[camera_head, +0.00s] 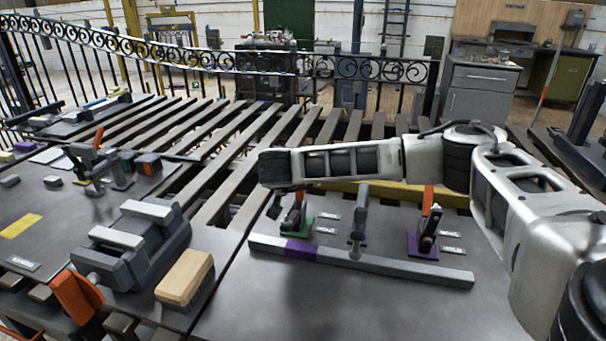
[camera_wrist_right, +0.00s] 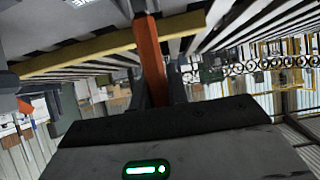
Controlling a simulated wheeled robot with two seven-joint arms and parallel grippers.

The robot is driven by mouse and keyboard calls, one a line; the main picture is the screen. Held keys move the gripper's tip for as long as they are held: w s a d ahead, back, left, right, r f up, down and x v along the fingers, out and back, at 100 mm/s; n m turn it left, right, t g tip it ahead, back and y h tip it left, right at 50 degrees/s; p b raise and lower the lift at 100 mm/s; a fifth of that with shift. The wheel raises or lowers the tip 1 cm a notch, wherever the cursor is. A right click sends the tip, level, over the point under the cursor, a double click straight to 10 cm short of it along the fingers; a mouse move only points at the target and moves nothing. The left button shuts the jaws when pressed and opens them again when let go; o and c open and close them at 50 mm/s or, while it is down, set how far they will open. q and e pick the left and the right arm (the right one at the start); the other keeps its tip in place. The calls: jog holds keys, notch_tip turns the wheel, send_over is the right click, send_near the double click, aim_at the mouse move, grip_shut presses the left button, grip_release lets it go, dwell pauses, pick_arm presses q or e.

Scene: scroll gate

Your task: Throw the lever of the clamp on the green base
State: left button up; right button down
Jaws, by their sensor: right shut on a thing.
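The clamp on the green base (camera_head: 293,228) stands on the grey table, just behind a long bar. Its orange lever (camera_head: 299,198) stands roughly upright under the end of my right arm. In the right wrist view the orange lever (camera_wrist_right: 150,60) runs between the dark fingers of my right gripper (camera_wrist_right: 155,92), which is shut on it. In the head view the arm's end partly hides the top of the lever and the gripper. My left gripper is not in view.
A second clamp with an orange lever stands on a purple base (camera_head: 422,246) at the right. The grey bar (camera_head: 370,262) with a purple band lies in front of both clamps. A vise (camera_head: 140,240) and a wooden brush (camera_head: 185,278) are at the left. The front table area is clear.

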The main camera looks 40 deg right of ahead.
jog(key=shift+r, duration=0.1)
jog(key=c, duration=1.4)
grip_release()
jog(key=shift+o, duration=0.2)
jog(key=b+v, duration=0.1)
jog(key=v, duration=1.5)
jog(key=shift+w, duration=0.1)
